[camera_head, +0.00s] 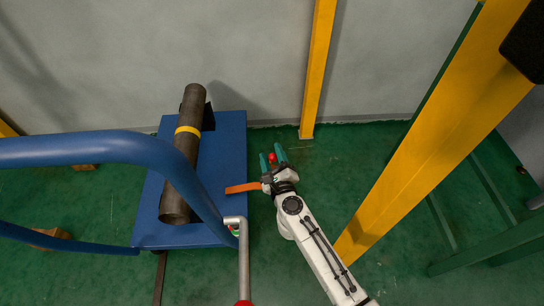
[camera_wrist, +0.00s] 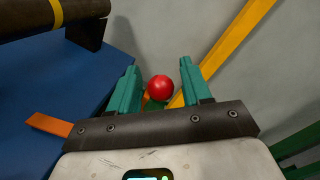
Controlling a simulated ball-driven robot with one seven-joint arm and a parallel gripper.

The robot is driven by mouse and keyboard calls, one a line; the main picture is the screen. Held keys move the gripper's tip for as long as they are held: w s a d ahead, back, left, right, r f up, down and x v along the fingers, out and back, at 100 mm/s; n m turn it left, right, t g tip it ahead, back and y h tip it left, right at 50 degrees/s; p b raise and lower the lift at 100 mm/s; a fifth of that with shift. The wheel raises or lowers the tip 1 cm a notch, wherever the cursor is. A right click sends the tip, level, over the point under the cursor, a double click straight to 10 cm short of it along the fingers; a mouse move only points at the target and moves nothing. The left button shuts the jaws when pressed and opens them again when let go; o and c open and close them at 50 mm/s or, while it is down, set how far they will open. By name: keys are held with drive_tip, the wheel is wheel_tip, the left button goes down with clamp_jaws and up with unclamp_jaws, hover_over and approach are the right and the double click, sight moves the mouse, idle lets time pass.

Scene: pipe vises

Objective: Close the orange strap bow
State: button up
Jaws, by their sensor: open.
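The orange strap bow (camera_head: 243,188) sticks out past the right edge of the blue table and runs behind my gripper. In the wrist view the orange bow (camera_wrist: 50,124) shows at the left, and a bit of orange shows by a red ball (camera_wrist: 160,88). The red ball (camera_head: 272,157) looks like the bow's knob, but the join is hidden. My gripper (camera_head: 272,152) is open, its green fingers on either side of the ball; contact cannot be told. A dark pipe (camera_head: 190,110) with a yellow band lies on the blue table (camera_head: 228,150).
A thick blue tube (camera_head: 90,148) curves across the left front. A grey handle (camera_head: 243,260) stands at the table's front right. Yellow posts (camera_head: 318,70) rise behind and to the right (camera_head: 440,130). Green floor (camera_head: 350,160) is clear between the gripper and the right post.

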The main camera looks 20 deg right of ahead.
drive_tip(key=shift+d, duration=0.1)
clamp_jaws()
idle(0.4)
drive_tip(key=shift+r, duration=0.1)
